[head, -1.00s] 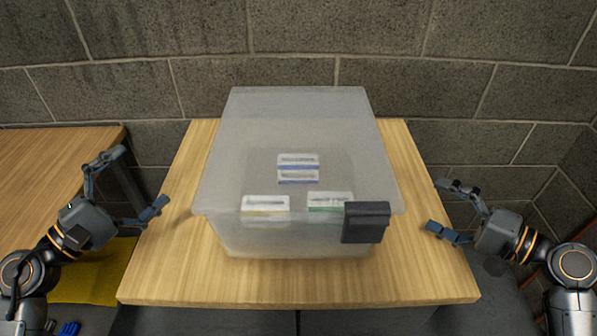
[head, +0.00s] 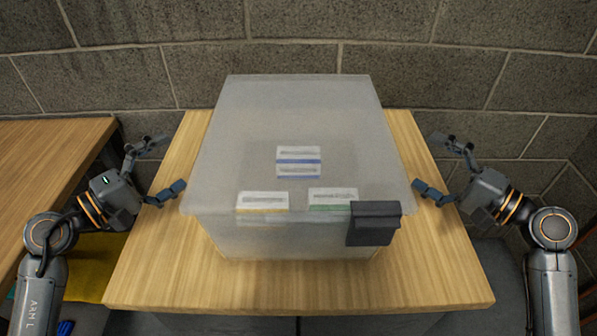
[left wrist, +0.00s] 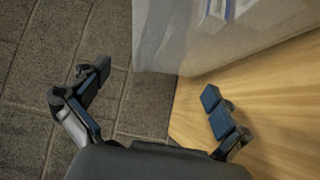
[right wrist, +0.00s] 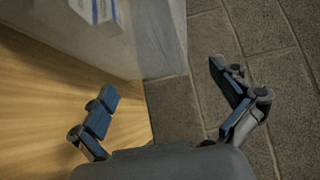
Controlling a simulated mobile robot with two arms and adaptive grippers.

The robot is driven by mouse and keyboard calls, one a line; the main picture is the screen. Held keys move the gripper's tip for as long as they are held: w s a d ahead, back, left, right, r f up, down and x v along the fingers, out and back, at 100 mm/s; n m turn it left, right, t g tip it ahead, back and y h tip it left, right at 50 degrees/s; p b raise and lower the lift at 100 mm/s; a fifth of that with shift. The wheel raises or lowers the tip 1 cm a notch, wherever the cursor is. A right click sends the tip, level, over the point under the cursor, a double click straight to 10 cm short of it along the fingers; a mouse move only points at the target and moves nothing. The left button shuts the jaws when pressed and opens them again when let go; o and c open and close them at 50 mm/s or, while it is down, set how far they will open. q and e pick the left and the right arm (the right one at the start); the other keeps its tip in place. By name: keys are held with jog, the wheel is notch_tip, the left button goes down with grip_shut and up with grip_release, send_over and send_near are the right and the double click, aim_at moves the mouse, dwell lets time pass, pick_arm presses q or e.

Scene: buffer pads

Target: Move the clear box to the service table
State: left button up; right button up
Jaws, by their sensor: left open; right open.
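The clear box (head: 300,115) is a large translucent lidded tub standing on a wooden table (head: 300,290). Several small white cartons with blue, yellow and green stripes show through its walls. A dark grey block (head: 374,223) sits at its front right. My left gripper (head: 166,166) is open and empty, just left of the box. My right gripper (head: 438,166) is open and empty, just right of it. The box wall also shows in the left wrist view (left wrist: 200,50) and the right wrist view (right wrist: 150,40), ahead of the open fingers. Neither gripper appears to touch it. I cannot tell which table is the service table.
A second wooden table (head: 40,160) stands at the left, with a gap between the tables. A yellow item (head: 90,260) lies low beneath my left arm. A block wall (head: 300,35) rises close behind the box. Bare tabletop lies in front of the box.

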pick_arm(q)
jog(key=x, duration=0.8)
jog(key=shift+w+d, duration=0.15)
pick_arm(e)
jog(key=x, duration=0.8)
jog(key=shift+w+a, duration=0.1)
jog(key=shift+w, duration=0.1)
pick_arm(q)
jog(key=shift+c, duration=0.4)
pick_arm(e)
jog(key=shift+c, duration=0.4)
